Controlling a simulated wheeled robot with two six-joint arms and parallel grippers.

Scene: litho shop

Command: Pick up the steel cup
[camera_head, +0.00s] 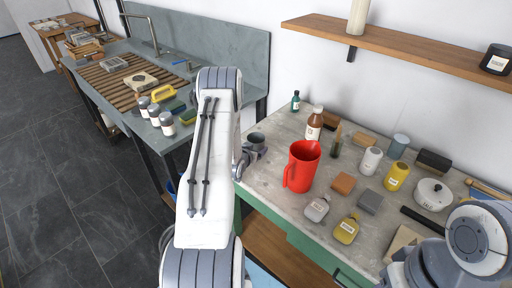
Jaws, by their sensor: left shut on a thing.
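The steel cup (257,138) is a small grey cup at the left end of the grey work table, just right of my left arm. My left gripper (247,155) is at the cup and shut on it; the arm hides part of the fingers. Whether the cup touches the table is hard to tell. My right arm shows at the lower right, but its gripper fingers are not visible.
A red jug (302,166) stands right of the cup, with a brown bottle (314,124) behind it. Several bottles, blocks and a white pot (432,195) crowd the table (262,184) further right. A wooden shelf (400,42) hangs above. A sink bench stands left.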

